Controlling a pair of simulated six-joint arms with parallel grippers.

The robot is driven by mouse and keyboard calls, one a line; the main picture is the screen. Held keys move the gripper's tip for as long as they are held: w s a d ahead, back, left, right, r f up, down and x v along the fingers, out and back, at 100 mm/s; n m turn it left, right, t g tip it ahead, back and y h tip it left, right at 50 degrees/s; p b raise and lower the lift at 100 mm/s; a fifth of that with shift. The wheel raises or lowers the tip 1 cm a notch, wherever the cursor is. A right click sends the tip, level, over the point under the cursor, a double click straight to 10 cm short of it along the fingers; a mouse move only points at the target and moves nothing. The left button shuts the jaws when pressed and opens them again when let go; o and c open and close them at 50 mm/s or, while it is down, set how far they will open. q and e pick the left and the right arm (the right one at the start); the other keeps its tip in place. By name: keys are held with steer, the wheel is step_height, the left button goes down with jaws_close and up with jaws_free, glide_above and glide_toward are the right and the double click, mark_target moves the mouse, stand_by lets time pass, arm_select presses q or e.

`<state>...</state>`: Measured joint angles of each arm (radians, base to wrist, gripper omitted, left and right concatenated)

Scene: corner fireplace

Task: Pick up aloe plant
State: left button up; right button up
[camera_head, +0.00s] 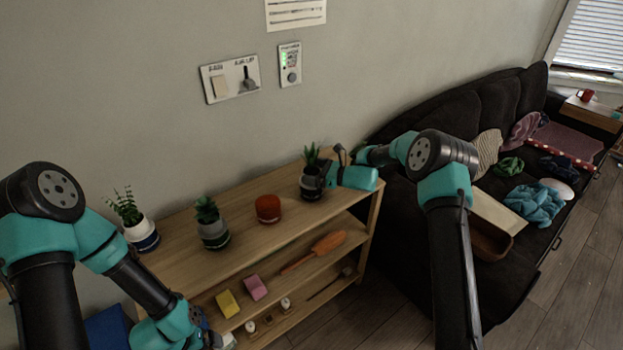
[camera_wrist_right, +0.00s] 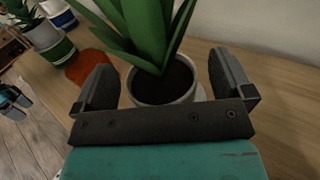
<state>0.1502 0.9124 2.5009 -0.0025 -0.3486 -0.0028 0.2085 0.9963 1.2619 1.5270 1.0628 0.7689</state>
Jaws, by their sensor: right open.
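My right gripper (camera_head: 328,174) is at the pot from the right. In the right wrist view its open fingers (camera_wrist_right: 162,80) stand on both sides of the pot, with gaps showing. My left gripper (camera_head: 212,338) is low by the shelf's front left, and its jaws are not clear.
On the shelf top (camera_head: 255,237) stand a red-orange pot (camera_head: 268,208), a succulent in a grey and green pot (camera_head: 212,229) and a spiky plant in a white and navy pot (camera_head: 141,231). The wall is close behind; a dark sofa (camera_head: 440,120) stands right.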

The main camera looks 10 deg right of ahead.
steer(key=shift+w+a, duration=0.15)
steer(key=shift+a, duration=0.15)
steer(key=shift+c, duration=0.2)
steer(key=c, duration=0.8)
